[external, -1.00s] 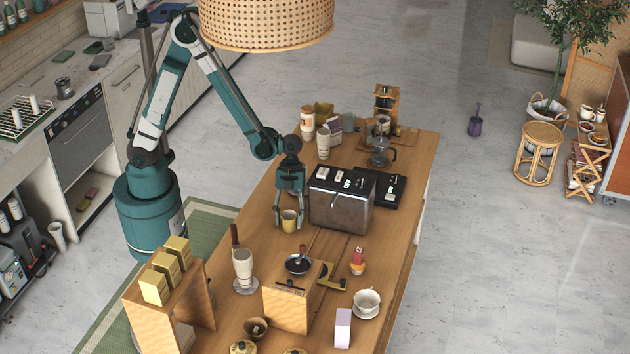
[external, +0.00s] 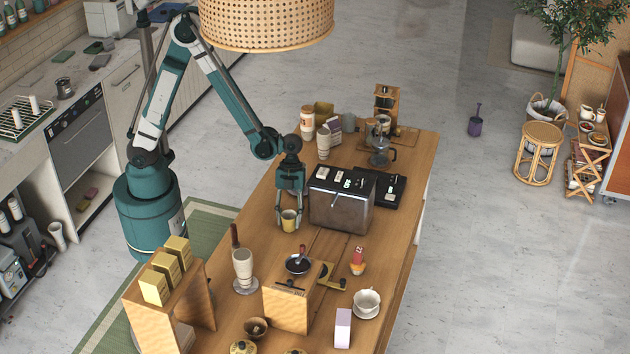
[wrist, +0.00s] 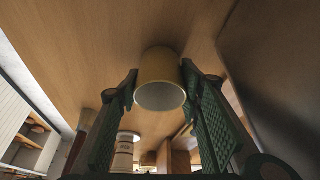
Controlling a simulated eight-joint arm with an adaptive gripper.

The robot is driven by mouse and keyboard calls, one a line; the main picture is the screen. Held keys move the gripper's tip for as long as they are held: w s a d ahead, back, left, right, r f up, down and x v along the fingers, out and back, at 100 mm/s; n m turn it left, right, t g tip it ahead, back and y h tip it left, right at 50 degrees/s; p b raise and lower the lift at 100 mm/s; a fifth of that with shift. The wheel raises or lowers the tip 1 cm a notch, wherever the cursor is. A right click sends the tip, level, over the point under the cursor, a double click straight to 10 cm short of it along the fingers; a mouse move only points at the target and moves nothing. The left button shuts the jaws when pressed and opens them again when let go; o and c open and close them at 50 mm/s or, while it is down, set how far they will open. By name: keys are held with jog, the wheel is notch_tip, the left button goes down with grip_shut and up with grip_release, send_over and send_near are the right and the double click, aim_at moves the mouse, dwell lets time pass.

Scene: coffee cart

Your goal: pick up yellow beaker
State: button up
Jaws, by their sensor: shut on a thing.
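The yellow beaker (external: 289,222) is a small open cup on the wooden table (external: 262,235), left of the dark toaster-like machine. My gripper (external: 289,219) points down over it with a finger on each side. In the wrist view my gripper (wrist: 160,95) has its fingers against both sides of the beaker (wrist: 160,68), whose pale open rim faces the camera. The beaker looks upright. I cannot tell whether its base touches the table.
The dark metal machine (external: 340,205) stands close to the right of my gripper. A beige stacked cup (external: 243,265), a dark pan (external: 298,265) and a wooden box (external: 288,308) stand nearer the front. Cups and jars (external: 308,123) crowd the far end.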

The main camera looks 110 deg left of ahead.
notch_tip(320, 180, up, 18)
jog(key=p, duration=0.1)
dwell(0.9)
